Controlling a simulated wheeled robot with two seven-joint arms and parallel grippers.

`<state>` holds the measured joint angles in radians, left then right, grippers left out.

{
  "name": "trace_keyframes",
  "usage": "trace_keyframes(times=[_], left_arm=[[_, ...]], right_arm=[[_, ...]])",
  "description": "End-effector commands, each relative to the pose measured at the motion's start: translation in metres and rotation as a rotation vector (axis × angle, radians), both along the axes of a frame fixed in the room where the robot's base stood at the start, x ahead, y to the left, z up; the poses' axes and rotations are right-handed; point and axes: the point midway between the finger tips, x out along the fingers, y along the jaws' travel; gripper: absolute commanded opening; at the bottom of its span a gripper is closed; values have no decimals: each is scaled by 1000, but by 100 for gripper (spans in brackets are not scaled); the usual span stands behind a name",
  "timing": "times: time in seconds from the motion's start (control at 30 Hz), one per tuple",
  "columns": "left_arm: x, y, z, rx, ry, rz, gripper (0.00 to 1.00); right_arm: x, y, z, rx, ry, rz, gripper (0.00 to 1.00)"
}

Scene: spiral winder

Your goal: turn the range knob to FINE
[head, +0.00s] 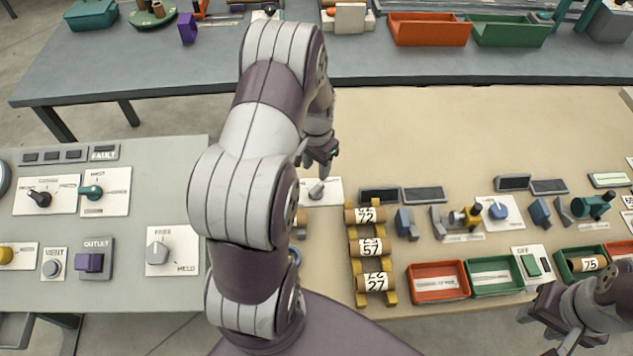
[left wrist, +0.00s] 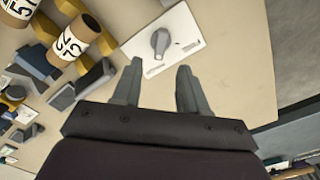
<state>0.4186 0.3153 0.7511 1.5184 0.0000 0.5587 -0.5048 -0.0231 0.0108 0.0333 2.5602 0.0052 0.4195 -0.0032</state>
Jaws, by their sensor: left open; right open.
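A grey pointer knob (head: 317,188) stands on a white plate just below my left gripper (head: 312,168) in the head view. The same knob (left wrist: 160,42) shows in the left wrist view on its white plate (left wrist: 185,48), ahead of my left fingertips (left wrist: 159,68) and between their lines. The fingers are apart and empty, with a gap to the knob. Its plate lettering is too small to read, so I cannot confirm that it is the range knob. My right gripper (head: 538,308) is open at the lower right, near the table's front edge.
A yellow rack with numbered rolls (head: 368,247) stands right of the knob. Beyond are a red tray (head: 437,297), a green tray (head: 495,289) and a blue knob (head: 498,211). A separate panel (head: 120,205) with several knobs lies left. The table behind the knob is clear.

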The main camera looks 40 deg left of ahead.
Motion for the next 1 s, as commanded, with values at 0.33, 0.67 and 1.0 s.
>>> trace_keyframes(times=[0.33,0.67,1.0], left_arm=[[-1,-1,-73,-1,1,1,43],[0,-1,-94,1,-1,1,43],[0,-1,-94,1,-2,1,0]], right_arm=[[0,0,13,0,0,0,43],[0,0,14,0,0,0,43],[0,0,14,0,0,0,43]])
